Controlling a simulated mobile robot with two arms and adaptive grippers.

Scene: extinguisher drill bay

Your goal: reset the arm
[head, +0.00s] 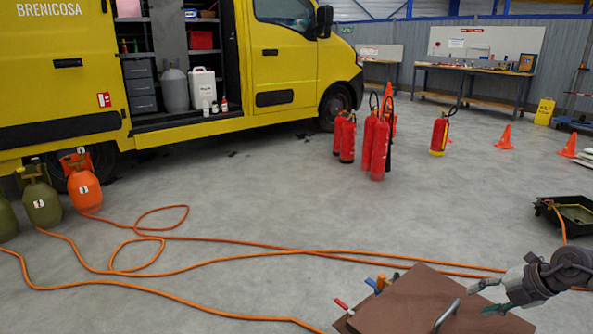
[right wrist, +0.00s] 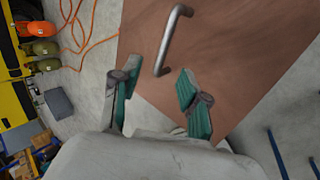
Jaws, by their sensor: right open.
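My right gripper (head: 480,298) comes in from the lower right in the head view. Its green-padded fingers are open and empty. A brown panel (head: 415,300) with a metal bar handle (head: 446,316) lies at the bottom of the head view, left of the fingers. In the right wrist view, the handle (right wrist: 172,40) stands just beyond the open fingertips (right wrist: 157,70), with the brown panel (right wrist: 225,60) behind it. The fingers do not close around the handle. My left gripper is not in view.
Red, blue and orange valve levers (head: 372,284) poke out beside the panel. Orange hoses (head: 230,262) run across the floor from gas cylinders (head: 84,190). Red extinguishers (head: 380,145) stand mid-floor, before a yellow van (head: 285,70). A black tray (head: 572,212) lies at right.

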